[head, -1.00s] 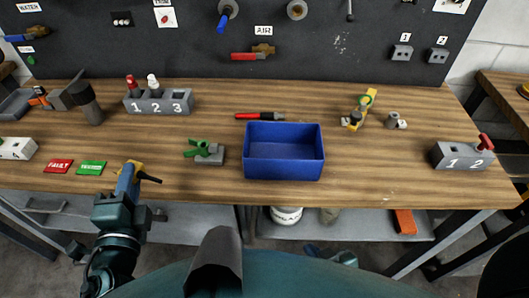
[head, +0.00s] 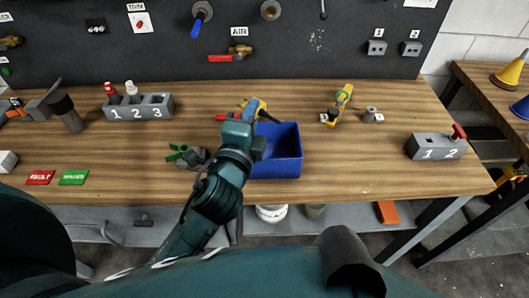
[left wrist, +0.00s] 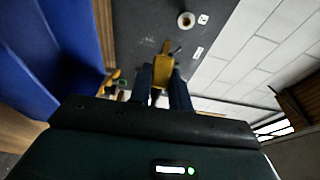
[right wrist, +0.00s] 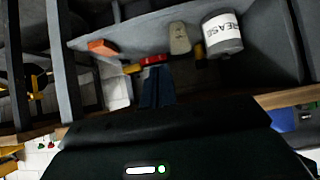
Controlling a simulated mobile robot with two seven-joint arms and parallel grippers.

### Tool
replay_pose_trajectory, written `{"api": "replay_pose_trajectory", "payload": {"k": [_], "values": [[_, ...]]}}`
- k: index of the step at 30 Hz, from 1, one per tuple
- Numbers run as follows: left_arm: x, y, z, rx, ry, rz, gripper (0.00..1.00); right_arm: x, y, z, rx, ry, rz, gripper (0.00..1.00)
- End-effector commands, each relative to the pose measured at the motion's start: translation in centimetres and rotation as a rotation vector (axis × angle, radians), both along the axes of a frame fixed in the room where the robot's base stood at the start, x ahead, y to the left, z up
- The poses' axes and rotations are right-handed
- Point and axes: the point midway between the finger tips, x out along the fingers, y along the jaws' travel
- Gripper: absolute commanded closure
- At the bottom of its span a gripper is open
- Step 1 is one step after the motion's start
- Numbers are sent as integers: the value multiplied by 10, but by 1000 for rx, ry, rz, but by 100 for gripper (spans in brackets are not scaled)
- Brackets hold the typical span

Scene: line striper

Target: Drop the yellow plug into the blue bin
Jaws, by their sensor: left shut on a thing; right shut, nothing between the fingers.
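My left gripper (head: 254,112) is shut on the yellow plug (head: 250,106), at the back left of the blue bin (head: 278,168) and seemingly above its rim. The left wrist view shows the yellow plug (left wrist: 163,67) between the two fingers (left wrist: 162,88), with the blue bin (left wrist: 62,48) to the left. My forearm hides the bin's left side, and the bin floor is partly hidden. My right gripper (right wrist: 157,90) shows only in the right wrist view. It is shut and empty, low in front of the shelf under the bench.
A green-handled valve (head: 188,154) lies left of the bin, close to my left arm. A red marker (head: 225,117) lies behind the arm. A yellow tool (head: 337,105) and a grey fitting (head: 373,115) stand at back right.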

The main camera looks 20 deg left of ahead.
Motion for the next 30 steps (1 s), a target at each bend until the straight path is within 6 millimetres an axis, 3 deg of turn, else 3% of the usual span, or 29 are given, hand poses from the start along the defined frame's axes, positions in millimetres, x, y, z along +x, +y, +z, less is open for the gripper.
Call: {"api": "replay_pose_trajectory", "payload": {"k": [5,9,21,22,30], "values": [[0,0,-23,0,3,2,100,1,1,1,1,-3,1,100],[0,0,-38,0,-2,0,100,2,1,-9,8,-11,-3,100],[0,0,-42,0,-1,0,100,2,4,-2,25,-23,-13,100],[0,0,-42,0,-1,0,80,2,4,-2,26,-22,-13,100],[0,0,-42,0,-1,1,58,0,3,-4,24,-17,-14,100]]}}
